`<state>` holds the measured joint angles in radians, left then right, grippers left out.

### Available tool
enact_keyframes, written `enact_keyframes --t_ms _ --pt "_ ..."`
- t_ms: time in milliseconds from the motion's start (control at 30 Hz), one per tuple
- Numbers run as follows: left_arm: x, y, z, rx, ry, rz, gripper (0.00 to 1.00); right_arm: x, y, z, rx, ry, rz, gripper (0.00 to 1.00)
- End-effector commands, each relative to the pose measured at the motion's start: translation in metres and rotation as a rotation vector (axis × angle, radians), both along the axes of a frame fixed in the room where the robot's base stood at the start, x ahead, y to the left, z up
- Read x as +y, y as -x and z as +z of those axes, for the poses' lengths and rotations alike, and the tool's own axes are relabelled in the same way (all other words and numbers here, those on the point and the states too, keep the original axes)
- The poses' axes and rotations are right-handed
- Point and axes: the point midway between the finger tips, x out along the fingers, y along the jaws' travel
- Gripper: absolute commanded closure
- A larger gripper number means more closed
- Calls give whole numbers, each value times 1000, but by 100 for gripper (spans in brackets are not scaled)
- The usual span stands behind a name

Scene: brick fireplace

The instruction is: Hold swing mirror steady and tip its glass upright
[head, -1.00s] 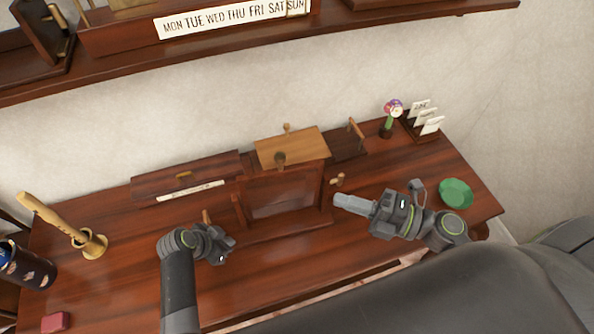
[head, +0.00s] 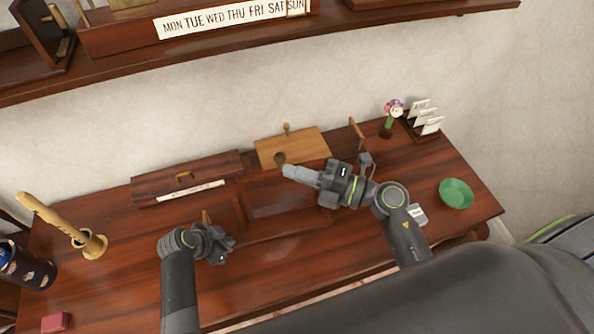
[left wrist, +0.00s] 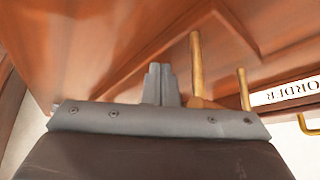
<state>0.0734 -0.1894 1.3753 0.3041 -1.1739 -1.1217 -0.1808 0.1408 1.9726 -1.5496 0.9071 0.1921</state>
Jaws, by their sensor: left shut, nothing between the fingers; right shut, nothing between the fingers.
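The swing mirror (head: 238,204), a dark reddish wood stand with a dull glass panel (head: 270,203), stands in the middle of the desk. My right gripper (head: 287,171) is shut and empty, reaching left over the mirror's top edge and hiding part of it; I cannot tell whether it touches. My left gripper (head: 226,245) is shut and empty, low in front of the mirror's left side. In the left wrist view its closed fingers (left wrist: 160,84) point at reddish wood, beside wooden pegs (left wrist: 197,68). The glass's exact tilt is hard to tell.
A light wooden box (head: 300,146) stands behind the mirror, and a long dark box (head: 187,177) lies to its left. A green bowl (head: 456,194), flower (head: 391,114) and card holder (head: 425,128) are at right. A brass holder (head: 91,244) is at left. The front desk is mostly clear.

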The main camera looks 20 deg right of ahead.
Motion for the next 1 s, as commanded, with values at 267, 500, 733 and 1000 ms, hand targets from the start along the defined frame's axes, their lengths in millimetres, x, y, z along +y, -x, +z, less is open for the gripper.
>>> enact_keyframes --t_ms 267,500,733,1000 --pt "-1 2 -2 5 0 0 100 0 -1 -1 0 0 0 100" --pt "0 2 -2 5 0 0 100 0 -14 2 -2 1 0 100" --pt "0 1 -2 4 -1 -1 100 0 -19 3 -1 1 -1 100" --pt "0 1 -2 3 -1 0 100 -1 -14 2 1 1 -1 100"
